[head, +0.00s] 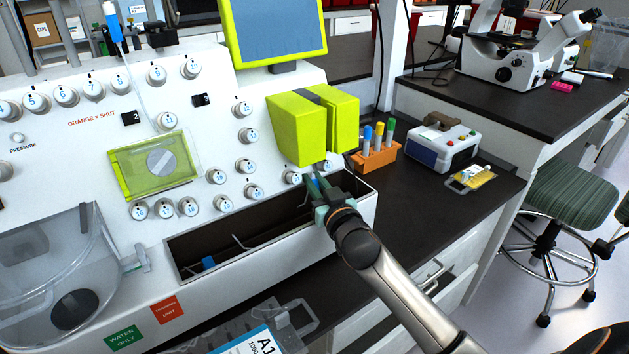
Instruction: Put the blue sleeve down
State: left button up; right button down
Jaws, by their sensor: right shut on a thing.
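My right gripper (318,190) reaches in from the lower right and is at the right end of the long open trough (250,262) on the front of the white machine. Its fingers are shut on a small blue piece, the blue sleeve (315,182), which shows only in part between them. I cannot tell whether the sleeve touches the trough. Another small blue piece (208,263) lies in the left part of the trough. A blue piece (113,24) also sits at the top of a thin tube at the upper left. My left gripper is not in view.
Yellow-green blocks (297,130) stick out just above the gripper. An orange rack (376,158) with capped tubes stands to the right, near a white and blue device (442,148). A bag labelled A1 (250,340) is at the bottom. The dark counter right of the trough has free room.

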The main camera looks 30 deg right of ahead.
jog(key=shift+f, duration=0.35)
jog(key=c, duration=1.1)
grip_release()
jog(key=shift+r, duration=0.3)
jog(key=shift+r+p, duration=0.5)
jog(key=shift+r, duration=0.1)
jog(key=s+a, duration=0.1)
jog(key=s, duration=1.1)
jog(key=shift+a+f, duration=0.2)
jog(key=shift+a, duration=0.1)
